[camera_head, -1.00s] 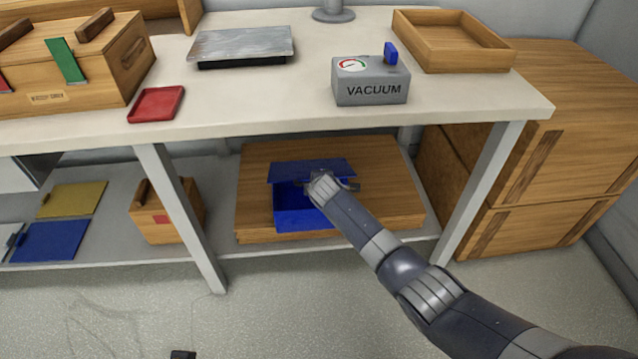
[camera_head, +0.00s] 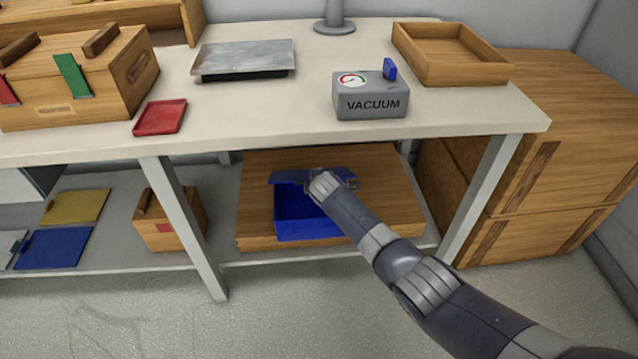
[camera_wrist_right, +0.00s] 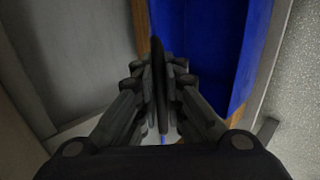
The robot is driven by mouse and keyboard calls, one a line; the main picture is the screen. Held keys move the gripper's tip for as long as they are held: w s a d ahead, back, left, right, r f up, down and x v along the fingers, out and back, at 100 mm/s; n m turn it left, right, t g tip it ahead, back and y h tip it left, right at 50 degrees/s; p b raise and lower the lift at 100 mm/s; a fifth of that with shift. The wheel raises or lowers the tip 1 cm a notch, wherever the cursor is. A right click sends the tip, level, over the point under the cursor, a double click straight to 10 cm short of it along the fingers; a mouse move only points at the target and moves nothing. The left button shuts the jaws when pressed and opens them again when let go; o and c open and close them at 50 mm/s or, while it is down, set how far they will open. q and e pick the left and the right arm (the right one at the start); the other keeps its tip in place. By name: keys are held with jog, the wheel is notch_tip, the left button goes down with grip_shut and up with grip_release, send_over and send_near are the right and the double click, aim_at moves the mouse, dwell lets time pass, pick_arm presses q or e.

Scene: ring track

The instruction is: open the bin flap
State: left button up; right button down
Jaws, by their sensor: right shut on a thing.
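The blue bin (camera_head: 300,229) stands on a wooden board on the lower shelf under the workbench. Its blue flap (camera_head: 287,178) is lifted at the back, and the open bin mouth shows below it. My right gripper (camera_head: 332,180) is at the flap, its fingers partly hidden behind my wrist. In the right wrist view the right gripper (camera_wrist_right: 160,75) is shut on the flap (camera_wrist_right: 157,95), which shows edge-on as a thin dark plate. The blue bin interior (camera_wrist_right: 206,45) lies beside the fingers. My left gripper is not in view.
The workbench top (camera_head: 250,105) hangs over the shelf, with a table leg (camera_head: 186,225) left and another leg (camera_head: 482,195) right. A small wooden box (camera_head: 170,222) sits left of the board (camera_head: 390,185). Wooden crates (camera_head: 560,150) stand at the right.

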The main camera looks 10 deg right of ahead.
jog(key=shift+r, duration=0.1)
dwell(0.3)
jog(key=c, duration=1.7)
grip_release()
jog(key=shift+r, duration=0.15)
jog(key=v, duration=1.1)
jog(key=shift+s, duration=0.4)
jog(key=shift+r, duration=0.15)
